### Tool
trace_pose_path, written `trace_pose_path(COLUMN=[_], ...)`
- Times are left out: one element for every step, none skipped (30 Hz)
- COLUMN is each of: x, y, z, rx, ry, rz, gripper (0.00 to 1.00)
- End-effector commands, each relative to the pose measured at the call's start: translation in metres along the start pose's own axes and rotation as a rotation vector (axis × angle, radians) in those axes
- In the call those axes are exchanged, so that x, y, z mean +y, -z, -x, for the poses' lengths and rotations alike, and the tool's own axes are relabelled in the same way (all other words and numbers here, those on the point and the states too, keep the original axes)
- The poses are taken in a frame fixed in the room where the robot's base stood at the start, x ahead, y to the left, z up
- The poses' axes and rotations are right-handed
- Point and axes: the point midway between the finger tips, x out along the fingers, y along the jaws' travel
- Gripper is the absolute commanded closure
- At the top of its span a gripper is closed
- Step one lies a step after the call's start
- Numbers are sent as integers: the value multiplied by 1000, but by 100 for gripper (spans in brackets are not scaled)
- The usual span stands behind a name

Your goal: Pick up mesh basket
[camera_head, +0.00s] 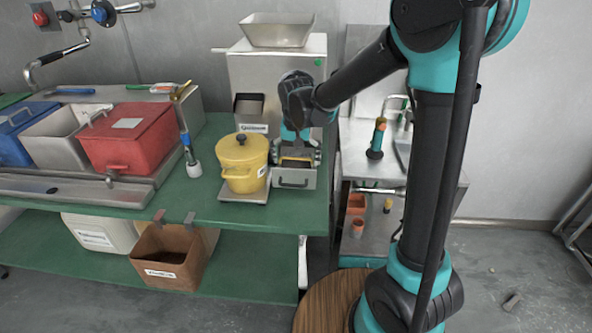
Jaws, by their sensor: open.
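A small grey metal container (296,177) with a dark front handle stands on the green table, in front of the bean grinder. It could be the mesh basket, but I cannot make out any mesh. My gripper (297,157) points down directly over this container, with its fingers apart at the container's top. I cannot tell whether the fingers touch it. My gripper and wrist hide part of the container's back and the grinder front behind it.
A yellow lidded pot (240,168) stands on a scale close to the left of the container. The grinder (260,75) rises right behind. Red bin (128,140) and other bins are at left. A metal cart (362,172) stands right of the green table (235,212).

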Motion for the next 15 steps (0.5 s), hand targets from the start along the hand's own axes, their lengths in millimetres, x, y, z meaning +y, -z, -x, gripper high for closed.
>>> trace_pose_path(x=[0, 0, 0, 0, 0, 0, 0, 0, 0, 0, 0, 0, 0, 0, 0], y=[0, 0, 0, 0, 0, 0, 0, 0, 0, 0, 0, 0, 0, 0, 0], z=[-1, -1, -1, -1, -1, -1, -1, 0, 0, 0, 0, 0, 0, 0, 0], rx=[0, 0, 0, 0, 0, 0, 0, 0, 0, 0, 0, 0, 0, 0, 0], ry=[0, 0, 0, 0, 0, 0, 0, 0, 0, 0, 0, 0, 0, 0, 0], rz=[0, 0, 0, 0, 0, 0, 0, 0, 0, 0, 0, 0, 0, 0, 0], gripper=[0, 0, 0, 0, 0, 0, 4, 7, 12, 16, 20, 25, 29, 32, 37])
